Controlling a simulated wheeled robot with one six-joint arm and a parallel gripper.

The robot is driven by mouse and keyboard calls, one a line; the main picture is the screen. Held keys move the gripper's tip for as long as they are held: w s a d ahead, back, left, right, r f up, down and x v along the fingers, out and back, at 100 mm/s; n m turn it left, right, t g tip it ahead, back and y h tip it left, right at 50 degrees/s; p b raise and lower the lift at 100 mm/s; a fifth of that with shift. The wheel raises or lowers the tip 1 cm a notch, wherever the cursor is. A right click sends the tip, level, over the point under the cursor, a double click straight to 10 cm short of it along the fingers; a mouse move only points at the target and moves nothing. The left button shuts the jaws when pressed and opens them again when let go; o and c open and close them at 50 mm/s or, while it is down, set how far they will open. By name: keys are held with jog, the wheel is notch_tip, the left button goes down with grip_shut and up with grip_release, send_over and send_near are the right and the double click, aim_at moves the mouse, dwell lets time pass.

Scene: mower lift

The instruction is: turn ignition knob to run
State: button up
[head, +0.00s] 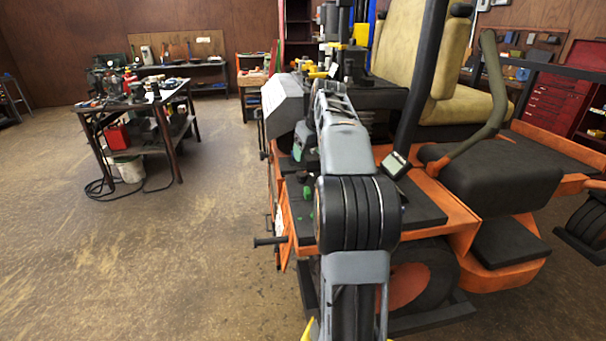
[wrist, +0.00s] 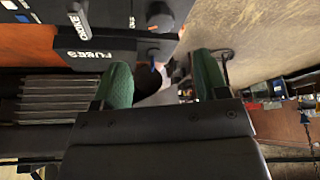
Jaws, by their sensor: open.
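In the wrist view, my gripper (wrist: 162,72) has its two green fingers apart, with a dark rounded shape partly visible between them. Just beyond the fingertips is a dark control panel (wrist: 95,43) with white lettering that seems to read FUSES and CHOKE. A dark knob (wrist: 160,21) stands at the panel's right edge, and a small grey and blue part shows below it. I cannot tell which of these is the ignition knob, or its setting. In the head view my own arm covers much of the control area.
The orange mower (head: 455,215) with its tan seat (head: 470,105) fills the right side of the head view. A cluttered workbench (head: 135,100) stands at the left, with a cable on the floor. Open floor (head: 150,250) lies left of the mower. A red tool cabinet (head: 555,95) stands behind.

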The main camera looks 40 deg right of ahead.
aim_at(302, 173)
jog(key=x, duration=0.9)
jog(key=shift+w+f, duration=0.15)
jog(key=shift+f, duration=0.1)
jog(key=c, duration=0.9)
jog(key=shift+m, duration=0.3)
jog(key=m+h, duration=0.1)
jog(key=m, duration=0.1)
jog(key=m+h+p, duration=0.1)
jog(key=m, duration=0.2)
jog(key=shift+a+m+g, duration=0.2)
jog(key=shift+m+g, duration=0.1)
jog(key=m+h, duration=0.1)
jog(key=m, duration=0.1)
jog(key=m+g+p, duration=0.1)
jog(key=m, duration=0.2)
jog(key=shift+w+m+g+h, duration=0.15)
jog(key=shift+m+g+h, duration=0.15)
jog(key=shift+h, duration=0.1)
